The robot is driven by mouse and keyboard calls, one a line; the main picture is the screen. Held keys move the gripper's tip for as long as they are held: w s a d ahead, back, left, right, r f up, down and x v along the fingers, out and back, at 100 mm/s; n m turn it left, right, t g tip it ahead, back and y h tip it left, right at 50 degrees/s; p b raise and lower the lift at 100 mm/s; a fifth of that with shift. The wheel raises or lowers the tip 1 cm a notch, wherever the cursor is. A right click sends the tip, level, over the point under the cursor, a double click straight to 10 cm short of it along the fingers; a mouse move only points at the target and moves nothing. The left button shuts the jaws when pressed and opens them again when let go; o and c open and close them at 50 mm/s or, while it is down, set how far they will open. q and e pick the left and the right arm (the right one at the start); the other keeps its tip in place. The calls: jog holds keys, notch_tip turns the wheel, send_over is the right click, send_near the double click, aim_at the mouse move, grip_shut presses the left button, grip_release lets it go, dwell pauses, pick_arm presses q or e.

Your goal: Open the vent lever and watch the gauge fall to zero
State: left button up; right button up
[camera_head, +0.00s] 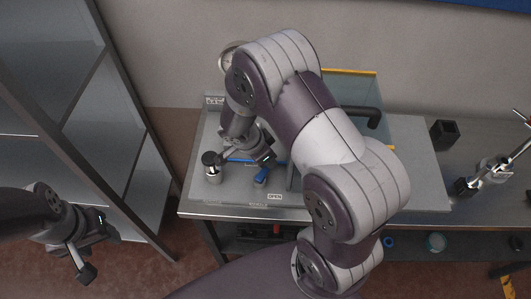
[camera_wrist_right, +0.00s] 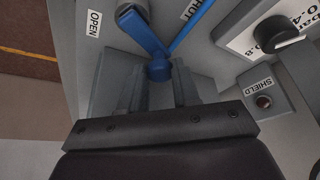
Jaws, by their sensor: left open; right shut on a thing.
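The blue vent lever (camera_wrist_right: 145,32) shows in the right wrist view, its rounded blue end between my right fingers. My right gripper (camera_wrist_right: 160,85) is shut on that end. The lever lies between the OPEN label (camera_wrist_right: 93,24) and the partly cut-off SHUT label (camera_wrist_right: 190,9). In the head view, blue parts of the lever area (camera_head: 262,174) show under my right arm, near an OPEN label (camera_head: 275,196). The round gauge (camera_head: 229,47) is mostly hidden behind that arm, and its reading cannot be seen. My left gripper (camera_head: 87,250) is open and empty at the lower left.
A grey shelf rack (camera_head: 130,100) stands at the left, near my left arm. A black knob (camera_wrist_right: 274,34) and a SHIELD button (camera_wrist_right: 263,102) are beside the lever. A black block (camera_head: 444,134) lies at the right.

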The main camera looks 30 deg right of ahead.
jog(key=m+g+p, duration=0.1)
jog(key=m+p, duration=0.1)
jog(key=p, duration=0.1)
jog(key=s+m+g+p, duration=0.1)
jog(key=m+p, duration=0.2)
jog(key=p, duration=0.1)
jog(key=s+m+g+p, duration=0.1)
jog(key=m+p, duration=0.1)
jog(key=p, duration=0.2)
jog(key=shift+s+d+r+m, duration=0.2)
jog(key=shift+d+r+m, duration=0.1)
jog(key=shift+d+r, duration=0.1)
jog(key=shift+s+f+m+g+y+p, duration=0.1)
jog(key=shift+s+m+g+y+p, duration=0.15)
jog(key=shift+m+p, duration=0.3)
jog(key=shift+s+f+m+g+y+p, duration=0.15)
jog(key=shift+m+y+p, duration=0.15)
jog(key=shift+m, duration=0.35)
jog(key=shift+s+a+m+y+p, duration=0.25)
jog(key=shift+m+p, duration=0.35)
jog(key=shift+m, duration=0.4)
jog(key=shift+s+f, duration=0.1)
jog(key=shift+s, duration=0.05)
jog(key=o, duration=1)
jog(key=shift+g, duration=0.3)
jog(key=shift+o, duration=0.2)
